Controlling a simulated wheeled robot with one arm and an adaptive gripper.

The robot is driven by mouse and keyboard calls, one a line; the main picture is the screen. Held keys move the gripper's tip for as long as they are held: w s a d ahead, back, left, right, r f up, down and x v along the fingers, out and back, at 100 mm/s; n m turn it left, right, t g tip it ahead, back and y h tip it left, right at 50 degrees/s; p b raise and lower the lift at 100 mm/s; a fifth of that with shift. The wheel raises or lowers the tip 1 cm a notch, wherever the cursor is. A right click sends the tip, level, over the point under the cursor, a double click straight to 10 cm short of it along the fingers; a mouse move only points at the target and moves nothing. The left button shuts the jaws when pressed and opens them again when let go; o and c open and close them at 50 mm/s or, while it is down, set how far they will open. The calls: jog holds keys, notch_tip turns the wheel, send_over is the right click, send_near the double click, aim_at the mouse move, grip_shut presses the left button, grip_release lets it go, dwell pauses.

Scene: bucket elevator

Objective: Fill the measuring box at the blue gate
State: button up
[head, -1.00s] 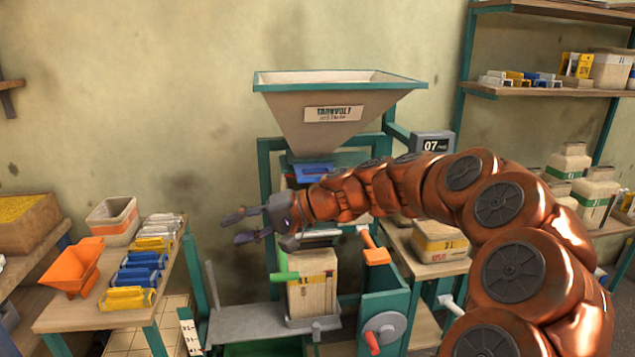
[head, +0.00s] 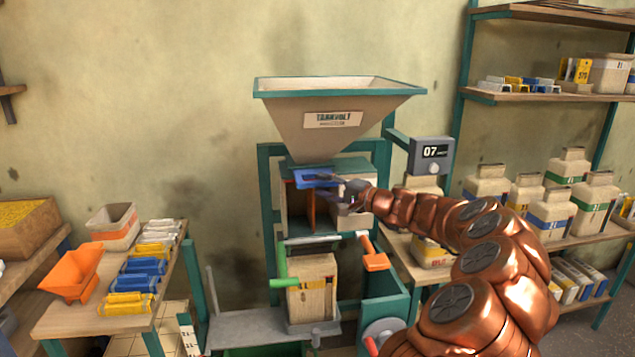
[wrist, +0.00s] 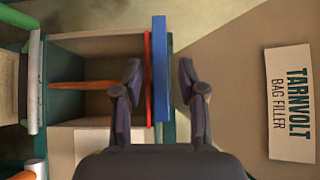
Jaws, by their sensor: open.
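The blue gate (head: 312,178) is under the hopper (head: 335,140) of the bag filler. In the wrist view the blue gate (wrist: 160,85) is a narrow upright bar with a red strip along its left side. My gripper (head: 345,186) is at the gate. In the wrist view my gripper (wrist: 160,70) is open, one finger on each side of the bar; contact is not clear. The measuring box (head: 297,218) is below the gate, partly hidden by my gripper. Its open inside (wrist: 95,47) shows a brown bar across it and no visible grain.
An orange-handled lever (head: 375,258) and a green handle (head: 284,282) flank a bag (head: 313,290) below the box. A side table (head: 90,314) with an orange scoop (head: 72,272) is at left.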

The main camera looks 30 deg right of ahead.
jog(key=shift+x, duration=1.15)
jog(key=shift+c, duration=0.3)
grip_shut()
